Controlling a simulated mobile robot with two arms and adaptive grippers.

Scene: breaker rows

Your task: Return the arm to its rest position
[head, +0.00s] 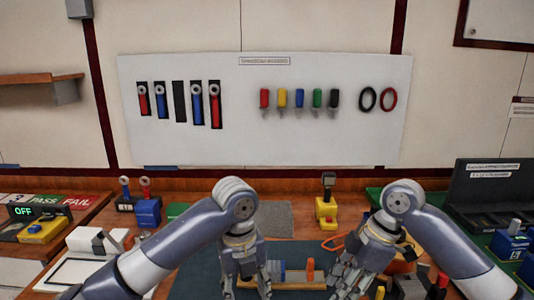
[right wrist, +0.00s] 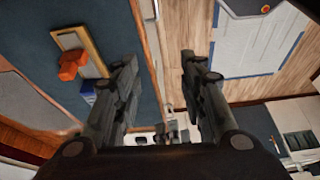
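My right arm comes in from the right in the head view, bent, with its gripper (head: 352,277) pointing down over the front of the bench. In the right wrist view the two fingers of this gripper (right wrist: 163,95) stand wide apart with nothing held between them. My left arm is bent the same way from the left. Its gripper (head: 246,282) points down beside a wooden rail (head: 290,286) carrying grey, blue and orange pieces. The left fingers look apart, with nothing seen between them. The lowest fingertips are close to the picture's bottom edge.
A white wall panel (head: 235,140) holds coloured pieces and two rings. A yellow device (head: 326,210) stands behind the grippers. Blue devices (head: 148,210) and an OFF display (head: 24,211) are at left; a dark case (head: 490,188) is at right. A grey mat (head: 264,218) is bare.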

